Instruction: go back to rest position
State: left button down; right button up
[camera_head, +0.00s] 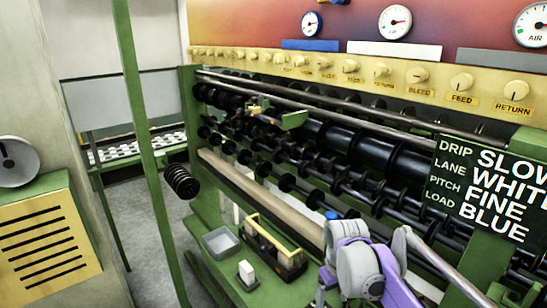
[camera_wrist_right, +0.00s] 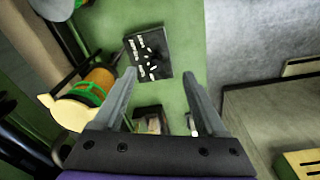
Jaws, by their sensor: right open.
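My right gripper (camera_wrist_right: 158,74) shows in the right wrist view. Its two grey fingers are spread wide apart with nothing between them. They hang over a green surface (camera_wrist_right: 182,28). A black panel with small white marks (camera_wrist_right: 148,56) lies on that surface, close to the left fingertip and apart from it as far as I can tell. In the head view, purple and grey links of my arm rise at the lower right; no fingertips are clear there. My left gripper is in neither view.
A machine with black rollers (camera_head: 375,148) fills the head view's right side, with a sign (camera_head: 487,190) in front. A yellow-handled caddy (camera_head: 275,246), grey bin (camera_head: 221,241) and white block (camera_head: 246,272) stand on its green ledge. A green post (camera_head: 142,130) stands left. Grey floor (camera_head: 214,200) shows between.

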jog(key=s+d+f+m+t+p, duration=0.1)
jog(key=s+f+m+t, duration=0.1)
jog(key=s, duration=0.9)
jog(key=s+d+f+m+t+p, duration=0.1)
jog(key=s+f+m+t, duration=0.1)
jog(key=s, duration=0.9)
jog(key=shift+d+p, duration=0.2)
jog(key=shift+p, duration=0.15)
jog(key=shift+s, duration=0.1)
